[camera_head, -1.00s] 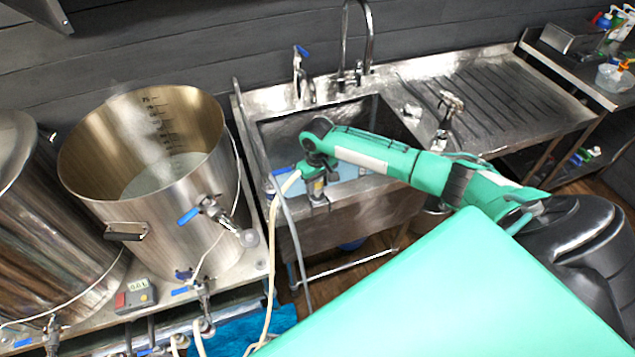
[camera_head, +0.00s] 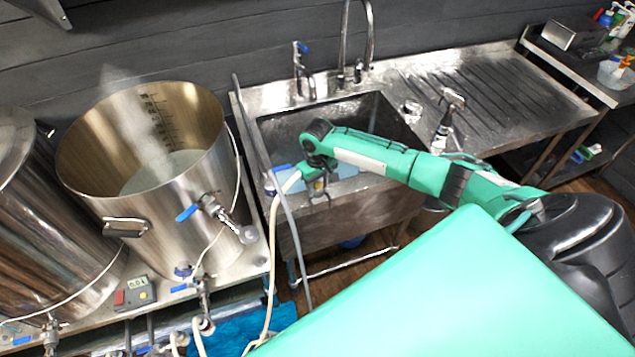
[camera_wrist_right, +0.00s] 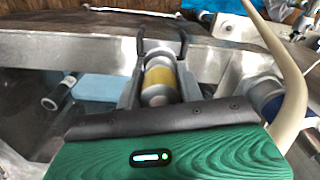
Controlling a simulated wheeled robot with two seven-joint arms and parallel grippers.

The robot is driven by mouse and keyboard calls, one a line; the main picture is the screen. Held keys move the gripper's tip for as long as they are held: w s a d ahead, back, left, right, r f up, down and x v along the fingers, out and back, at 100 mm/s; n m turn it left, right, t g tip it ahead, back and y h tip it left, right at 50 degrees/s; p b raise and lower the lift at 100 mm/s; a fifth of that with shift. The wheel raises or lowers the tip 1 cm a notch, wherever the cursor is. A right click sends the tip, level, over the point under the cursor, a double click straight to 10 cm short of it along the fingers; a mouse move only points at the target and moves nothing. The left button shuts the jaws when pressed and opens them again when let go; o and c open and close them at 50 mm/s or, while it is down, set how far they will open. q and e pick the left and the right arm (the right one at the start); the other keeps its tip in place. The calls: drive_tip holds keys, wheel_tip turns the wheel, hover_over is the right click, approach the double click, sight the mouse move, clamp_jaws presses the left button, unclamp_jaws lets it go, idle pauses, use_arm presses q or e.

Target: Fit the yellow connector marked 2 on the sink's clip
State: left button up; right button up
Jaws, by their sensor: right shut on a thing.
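My right gripper (camera_head: 319,194) is at the front rim of the steel sink (camera_head: 345,208), pointing down. In the right wrist view the gripper (camera_wrist_right: 162,50) is shut on the yellow connector (camera_wrist_right: 159,77), a short cylinder with a yellow band and pale metal ends. The connector lies between the two fingers, over the sink's rim. The number on it cannot be read. The sink's clip cannot be made out; the fingers and connector cover that part of the rim. My left gripper is not in view.
A cream hose (camera_head: 271,255) runs beside the gripper and also shows in the wrist view (camera_wrist_right: 283,55). The steaming kettle (camera_head: 175,235) stands left of the sink.

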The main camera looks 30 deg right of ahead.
drive_tip(key=shift+f, duration=0.35)
drive_tip(key=o, duration=1.1)
drive_tip(key=shift+o, duration=0.2)
